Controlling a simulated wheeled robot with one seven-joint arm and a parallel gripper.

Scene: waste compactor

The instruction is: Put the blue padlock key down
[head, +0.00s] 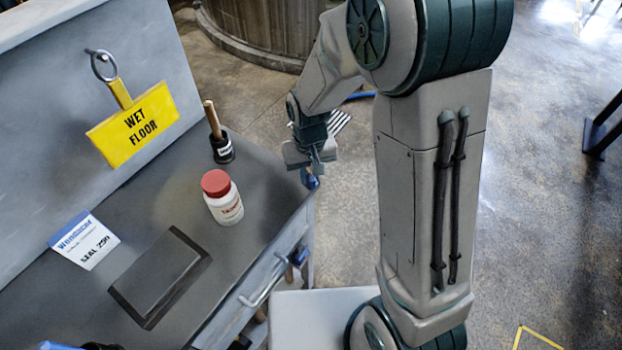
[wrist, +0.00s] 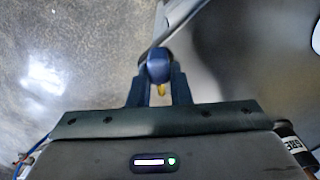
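My gripper (wrist: 159,88) is shut on the blue padlock key (wrist: 159,66). In the wrist view the blue head of the key sits between the two fingers, with a small yellow part below it. In the head view my gripper (head: 314,170) is beside the right edge of the grey workbench (head: 262,190), and the blue of the key (head: 311,181) shows under the fingers. The key appears held near the bench corner; I cannot tell its exact height or whether it touches the bench.
A yellow wet floor sign (head: 133,125) hangs on the back panel.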

